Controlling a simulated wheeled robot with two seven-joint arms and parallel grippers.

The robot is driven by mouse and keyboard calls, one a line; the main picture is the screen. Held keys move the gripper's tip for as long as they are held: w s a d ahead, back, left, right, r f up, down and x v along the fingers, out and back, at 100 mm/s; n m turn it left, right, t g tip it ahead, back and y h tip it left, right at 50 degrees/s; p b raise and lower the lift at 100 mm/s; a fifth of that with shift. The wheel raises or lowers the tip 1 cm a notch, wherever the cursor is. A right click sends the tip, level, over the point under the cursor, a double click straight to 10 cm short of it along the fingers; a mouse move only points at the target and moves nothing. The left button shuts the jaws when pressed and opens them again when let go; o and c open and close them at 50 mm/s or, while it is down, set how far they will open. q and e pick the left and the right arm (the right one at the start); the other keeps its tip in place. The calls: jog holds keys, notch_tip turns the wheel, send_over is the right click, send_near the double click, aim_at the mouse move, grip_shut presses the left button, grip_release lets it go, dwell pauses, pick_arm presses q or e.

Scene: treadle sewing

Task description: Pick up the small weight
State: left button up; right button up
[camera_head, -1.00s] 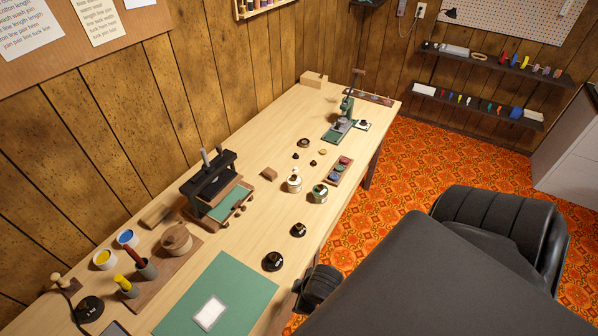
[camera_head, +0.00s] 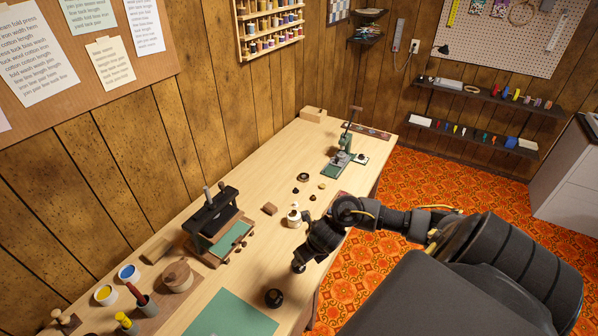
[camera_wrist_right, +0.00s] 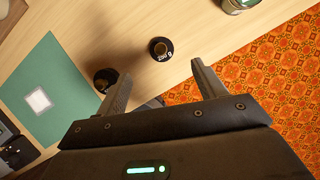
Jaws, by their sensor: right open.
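The small weight is a round black disc with a knob and pale lettering, upright on the light wood table. In the right wrist view the small weight (camera_wrist_right: 161,47) lies just beyond and between my fingertips, apart from both. In the head view the small weight (camera_head: 299,267) is mostly hidden under my right gripper (camera_head: 308,252). That gripper, also in the wrist view (camera_wrist_right: 161,68), is open and empty. A larger black weight (camera_head: 274,298) stands nearer the green mat; in the wrist view it (camera_wrist_right: 104,76) is beside the left finger. My left gripper is not in view.
The green mat (camera_head: 232,316) lies at the table's near end. A wooden-based press (camera_head: 212,222) stands to the left. A white jar (camera_head: 293,217) stands close behind my right gripper. The table edge and patterned floor (camera_head: 358,262) are to the right.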

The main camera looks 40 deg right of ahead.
jog(key=b, duration=0.1)
send_over(302, 270)
notch_tip(302, 270, down, 5)
jog(key=shift+x, duration=2.7)
jog(key=shift+s+d, duration=0.15)
jog(key=shift+c, duration=0.4)
jog(key=c, duration=1.2)
jog(key=shift+o, duration=0.2)
